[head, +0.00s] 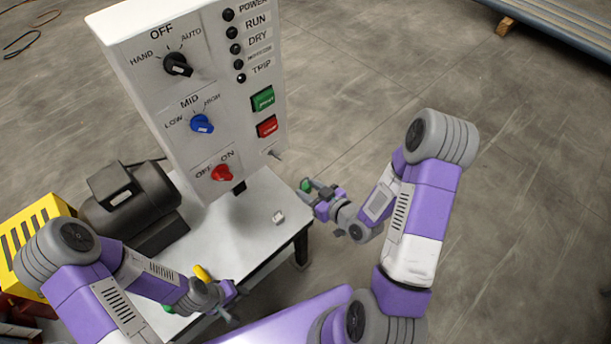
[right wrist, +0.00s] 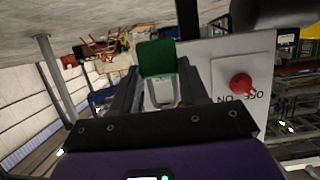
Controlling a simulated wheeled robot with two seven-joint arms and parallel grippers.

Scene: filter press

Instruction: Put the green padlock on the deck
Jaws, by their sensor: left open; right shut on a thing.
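The green padlock (head: 306,185) is held in my right gripper (head: 312,188), to the right of the control panel and beyond the right edge of the deck. In the right wrist view, its green body (right wrist: 157,58) sticks out past the fingers, with the metal shackle between them. The deck (head: 250,235) is the pale table top under the panel. My left gripper (head: 230,300) is open near the deck's front edge. A yellow thing (head: 203,273) shows beside it, partly hidden by my arm.
The white control panel (head: 205,100) stands over the deck, with a red knob (head: 221,173) low on it. A dark motor (head: 130,200) stands at its left. A small pale object (head: 279,217) lies near the deck's right edge. A green bit (head: 168,308) shows beside my left arm.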

